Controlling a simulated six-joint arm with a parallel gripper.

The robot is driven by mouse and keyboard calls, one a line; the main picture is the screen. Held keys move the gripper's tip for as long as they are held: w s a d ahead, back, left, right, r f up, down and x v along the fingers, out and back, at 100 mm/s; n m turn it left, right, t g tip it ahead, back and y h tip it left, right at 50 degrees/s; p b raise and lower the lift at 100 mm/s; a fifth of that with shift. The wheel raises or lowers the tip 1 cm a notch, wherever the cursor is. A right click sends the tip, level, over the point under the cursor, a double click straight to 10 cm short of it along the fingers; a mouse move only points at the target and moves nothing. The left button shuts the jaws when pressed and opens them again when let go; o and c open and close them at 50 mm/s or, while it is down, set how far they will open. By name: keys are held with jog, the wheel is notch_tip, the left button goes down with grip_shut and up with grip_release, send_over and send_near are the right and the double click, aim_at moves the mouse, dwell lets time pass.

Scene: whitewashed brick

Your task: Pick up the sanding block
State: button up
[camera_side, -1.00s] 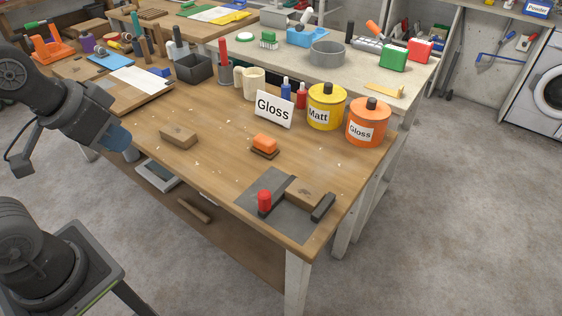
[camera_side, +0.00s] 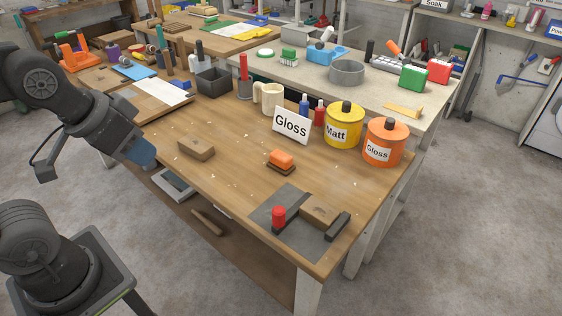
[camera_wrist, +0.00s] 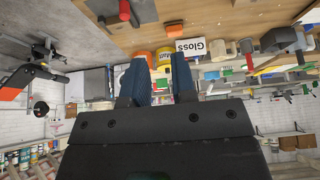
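The likely sanding block is an orange-topped block with a thin brown base (camera_side: 281,158), lying on the wooden bench in the side view. It shows small in the wrist view (camera_wrist: 172,28). A plain wooden block (camera_side: 196,148) lies to its left, and another wooden block (camera_side: 322,209) sits on the grey mat (camera_side: 290,235) at the front. My gripper (camera_side: 143,153), with blue fingers, is at the bench's left edge, apart from all blocks. In the wrist view my gripper (camera_wrist: 159,75) is open, with a gap between its fingers and nothing held.
A white Gloss sign (camera_side: 291,126), a yellow Matt tin (camera_side: 343,131) and an orange Gloss tin (camera_side: 383,147) stand behind the orange block. The bench around the orange block is clear.

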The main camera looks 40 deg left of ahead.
jog(key=o, duration=1.1)
jog(key=shift+c, duration=0.2)
jog(key=w+r+m+g, duration=0.2)
jog(key=w+r+m, duration=0.25)
jog(key=w, duration=0.65)
jog(key=m+g, duration=0.4)
jog(key=m, duration=0.9)
send_over(281, 155)
notch_tip(281, 155, down, 20)
jog(key=shift+m, duration=0.25)
notch_tip(281, 155, down, 9)
jog(key=shift+w+d+r, duration=0.1)
jog(key=shift+d, duration=0.05)
jog(key=shift+f, duration=2.65)
